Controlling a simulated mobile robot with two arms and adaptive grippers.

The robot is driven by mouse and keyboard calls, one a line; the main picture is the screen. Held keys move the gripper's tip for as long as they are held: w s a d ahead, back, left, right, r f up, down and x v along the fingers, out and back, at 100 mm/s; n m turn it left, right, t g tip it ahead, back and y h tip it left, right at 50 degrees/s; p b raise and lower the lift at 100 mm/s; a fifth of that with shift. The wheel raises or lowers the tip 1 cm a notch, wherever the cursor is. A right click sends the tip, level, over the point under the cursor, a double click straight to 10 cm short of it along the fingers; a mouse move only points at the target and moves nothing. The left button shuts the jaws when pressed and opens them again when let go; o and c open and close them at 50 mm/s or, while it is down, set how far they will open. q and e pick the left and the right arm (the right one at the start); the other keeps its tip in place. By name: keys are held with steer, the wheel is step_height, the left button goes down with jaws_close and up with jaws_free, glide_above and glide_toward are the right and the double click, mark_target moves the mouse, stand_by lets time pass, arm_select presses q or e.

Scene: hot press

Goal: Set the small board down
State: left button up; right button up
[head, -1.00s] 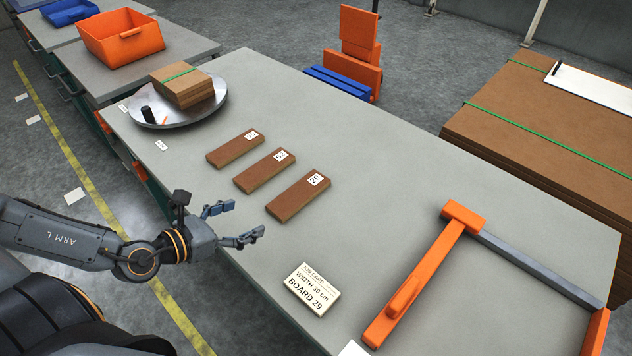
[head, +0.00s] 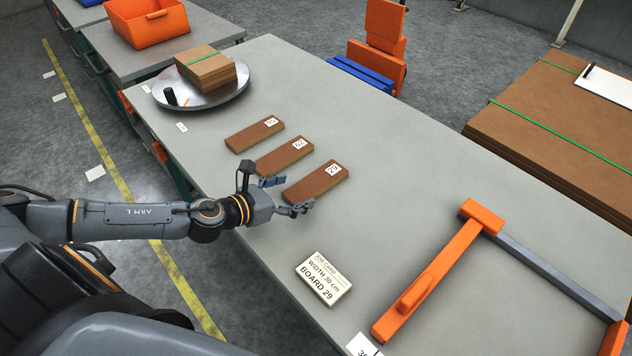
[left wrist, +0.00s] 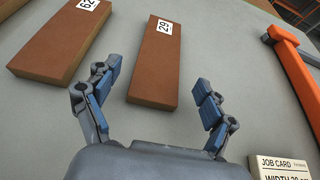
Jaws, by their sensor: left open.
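Three small brown boards lie in a row on the grey table, each with a white number label. The nearest one, labelled 29 (head: 316,184), lies flat by my left gripper (head: 290,196). In the left wrist view, board 29 (left wrist: 155,70) lies just ahead, between the lines of the two spread fingers (left wrist: 157,92). My left gripper is open and empty. The middle board, labelled 62 (head: 283,157), also shows in the left wrist view (left wrist: 60,40). The farthest board (head: 254,135) has a label too small to read surely. My right gripper is not in view.
A job card (head: 324,279) reads width 30 cm, board 29. An orange and grey frame-like tool (head: 432,275) lies at the right. A round metal plate (head: 215,98) holds a strapped board stack (head: 208,70) at the far left. The table's middle right is clear.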

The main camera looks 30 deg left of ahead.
mark_target(308, 187)
arm_select(q)
steer(key=x, duration=0.3)
steer(key=shift+w+f+p, duration=0.1)
steer(key=shift+w+p, duration=0.25)
steer(key=shift+p, duration=0.05)
steer(key=shift+w+d+f, duration=0.15)
steer(key=shift+w+f, duration=0.05)
steer(key=shift+c, duration=0.2)
steer(key=c, duration=1.4)
step_height(308, 187, up, 10)
steer(key=p, duration=0.3)
steer(key=s+d+r+n+y, duration=0.1)
steer(key=s+d+r, duration=0.1)
steer(key=d, duration=0.1)
steer(key=s+d+r+n+y, duration=0.1)
steer(key=s+d+r+y, duration=0.1)
steer(key=d+r, duration=0.1)
steer(key=s+d+r+n+y, duration=0.1)
steer(key=s+d+r, duration=0.1)
steer(key=d+r, duration=0.1)
steer(key=shift+s+d+n+t, duration=0.3)
steer(key=shift+d+n+t, duration=0.05)
steer(key=shift+n+t, duration=0.05)
